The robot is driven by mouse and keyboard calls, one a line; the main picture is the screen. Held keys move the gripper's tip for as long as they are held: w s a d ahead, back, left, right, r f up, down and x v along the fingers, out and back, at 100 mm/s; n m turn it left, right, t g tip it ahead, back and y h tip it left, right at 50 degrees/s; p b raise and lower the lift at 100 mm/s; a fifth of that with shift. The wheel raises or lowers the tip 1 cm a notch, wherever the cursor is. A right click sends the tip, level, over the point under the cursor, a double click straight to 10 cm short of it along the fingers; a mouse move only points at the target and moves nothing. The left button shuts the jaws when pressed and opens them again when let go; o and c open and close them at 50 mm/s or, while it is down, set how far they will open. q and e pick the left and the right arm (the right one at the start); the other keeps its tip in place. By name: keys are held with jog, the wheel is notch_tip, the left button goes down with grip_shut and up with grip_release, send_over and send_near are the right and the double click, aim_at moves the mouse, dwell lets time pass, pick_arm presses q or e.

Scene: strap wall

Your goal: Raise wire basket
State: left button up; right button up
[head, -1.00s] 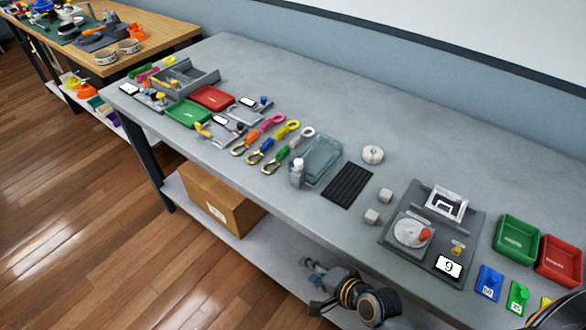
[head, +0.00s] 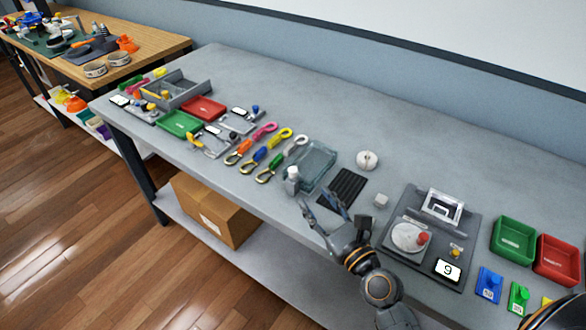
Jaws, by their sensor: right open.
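I cannot make out a wire basket in the head view. My right gripper (head: 317,204) reaches in from the bottom, over the front edge of the grey table (head: 430,150). It is open with nothing between its fingers. Its fingertips are near a small white-topped bottle (head: 292,174) and the black ribbed mat (head: 347,184). Whether they touch anything is hard to tell. My left gripper is not in view.
Right stand a device panel (head: 437,222), a green bin (head: 513,240) and a red bin (head: 559,259). Coloured straps with hooks (head: 272,158) lie left. The table's back is clear.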

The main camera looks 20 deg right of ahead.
aim_at(295, 174)
jog(key=w, duration=0.3)
jog(key=w+a+p, duration=0.1)
jog(key=w, duration=0.3)
jog(key=w+a, duration=0.1)
jog(key=w, duration=0.3)
jog(key=shift+w+a, duration=0.15)
jog(key=shift+w, duration=0.1)
jog(key=shift+c, duration=0.2)
grip_shut()
